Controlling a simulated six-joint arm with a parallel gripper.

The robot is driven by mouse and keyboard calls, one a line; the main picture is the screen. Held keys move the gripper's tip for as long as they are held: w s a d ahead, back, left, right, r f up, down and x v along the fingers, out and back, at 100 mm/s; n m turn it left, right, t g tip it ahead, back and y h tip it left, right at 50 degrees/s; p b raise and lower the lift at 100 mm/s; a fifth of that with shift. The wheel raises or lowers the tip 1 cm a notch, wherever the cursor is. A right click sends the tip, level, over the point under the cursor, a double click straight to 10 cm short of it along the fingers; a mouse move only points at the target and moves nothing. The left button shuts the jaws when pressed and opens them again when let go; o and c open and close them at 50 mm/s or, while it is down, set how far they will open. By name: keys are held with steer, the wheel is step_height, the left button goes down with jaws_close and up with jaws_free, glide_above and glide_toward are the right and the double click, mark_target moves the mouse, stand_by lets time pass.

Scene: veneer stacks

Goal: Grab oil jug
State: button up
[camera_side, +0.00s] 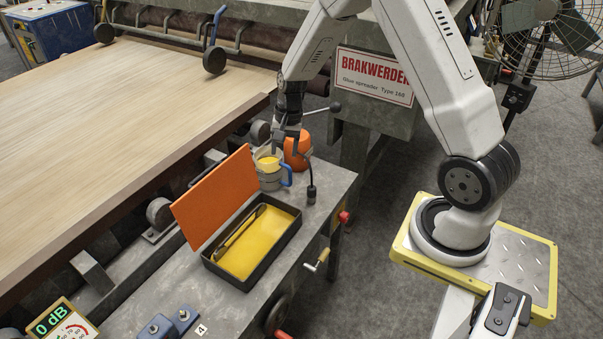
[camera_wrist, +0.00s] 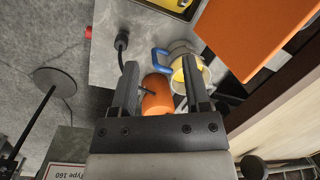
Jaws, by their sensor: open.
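My gripper (camera_side: 287,133) is open above the far end of the grey bench. In the wrist view its two fingers (camera_wrist: 159,72) are spread, with a rounded orange container (camera_wrist: 157,101) showing between them. This container (camera_side: 299,150) stands on the bench behind a grey jug (camera_side: 270,182) with a blue handle and yellow contents. In the wrist view the grey jug (camera_wrist: 184,49) is partly hidden by the right finger. I cannot tell for certain which of the two is the oil jug. Nothing is held, and contact with the orange container cannot be made out.
An upright orange panel (camera_side: 215,195) stands beside the grey jug. A black tray (camera_side: 240,287) with yellow contents lies in front. A black knobbed stalk (camera_side: 311,192) rises near the bench's right edge. A wide wooden sheet (camera_side: 120,110) lies on the left.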

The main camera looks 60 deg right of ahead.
mark_target(290, 185)
steer(key=w+d+f+m+y, duration=0.2)
steer(key=w+d+f+m, duration=0.1)
steer(key=d+f+m, duration=0.5)
steer(key=d+f, duration=0.3)
steer(key=shift+y, duration=0.3)
steer(key=shift+f, duration=0.1)
steer(key=shift+x, duration=1.25)
steer(key=shift+w+x, duration=0.15)
steer(key=shift+x, duration=1.15)
steer(key=shift+w+x, duration=0.15)
steer(key=shift+x, duration=1.15)
jaws_close()
